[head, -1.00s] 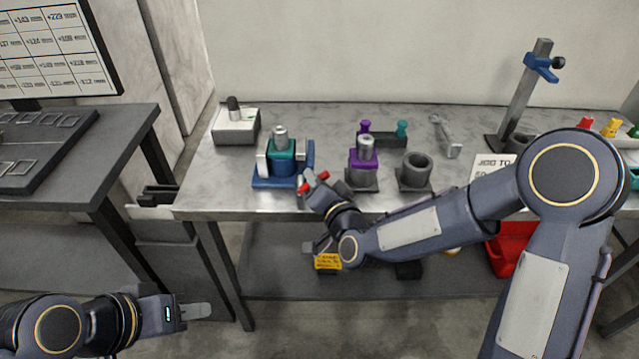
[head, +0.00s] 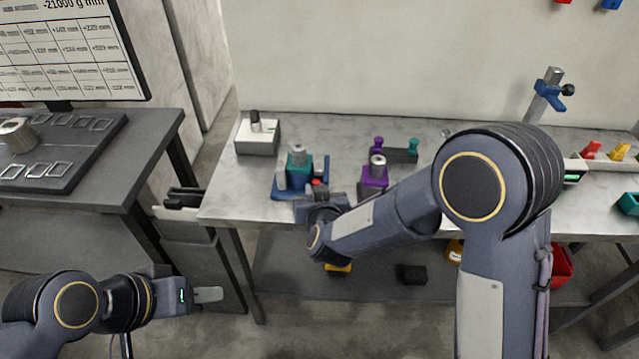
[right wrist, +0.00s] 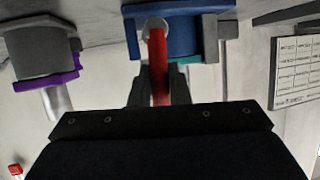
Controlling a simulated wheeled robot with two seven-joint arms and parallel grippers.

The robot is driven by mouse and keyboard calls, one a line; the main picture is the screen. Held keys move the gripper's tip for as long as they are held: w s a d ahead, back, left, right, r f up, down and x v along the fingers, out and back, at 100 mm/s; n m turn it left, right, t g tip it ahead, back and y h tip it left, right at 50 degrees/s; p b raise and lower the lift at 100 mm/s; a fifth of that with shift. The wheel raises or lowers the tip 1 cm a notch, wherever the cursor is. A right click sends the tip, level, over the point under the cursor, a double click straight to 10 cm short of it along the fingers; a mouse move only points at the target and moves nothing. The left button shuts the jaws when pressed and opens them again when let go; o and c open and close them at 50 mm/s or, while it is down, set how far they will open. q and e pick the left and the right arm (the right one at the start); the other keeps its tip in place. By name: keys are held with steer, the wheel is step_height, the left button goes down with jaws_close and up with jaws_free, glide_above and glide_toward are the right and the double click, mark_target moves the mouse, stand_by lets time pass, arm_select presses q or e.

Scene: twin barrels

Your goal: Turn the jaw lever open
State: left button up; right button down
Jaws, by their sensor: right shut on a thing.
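The blue vise (head: 283,190) stands near the bench's front edge and holds a barrel with a teal collar (head: 300,172). The jaw lever's red grip (head: 316,182) shows in a small patch at the vise's right side. In the right wrist view the red lever (right wrist: 159,80) runs between the fingers toward the blue vise body (right wrist: 190,35). My right gripper (right wrist: 159,92) is shut on it. My right arm hides part of the vise's front in the head view. My left gripper (head: 208,294) is low at the left, away from the bench; its finger gap is not clear.
A purple-collared barrel (head: 376,177) stands close right of the vise. A white-topped box (head: 257,137) is behind left. A dark holder with purple and teal plugs (head: 400,155) stands behind. A clamp stand (head: 543,95) is at the back right. The bench's left front corner (head: 225,205) is clear.

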steer(key=shift+a+n+p, duration=0.2)
steer(key=shift+n+p, duration=0.1)
stand_by(0.4)
steer(key=c, duration=1.6)
jaws_free()
steer(key=shift+c, duration=0.2)
steer(key=shift+s, duration=0.1)
steer(key=v, duration=0.7)
steer(key=shift+s+r+b, duration=0.15)
steer(key=shift+s+b, duration=0.15)
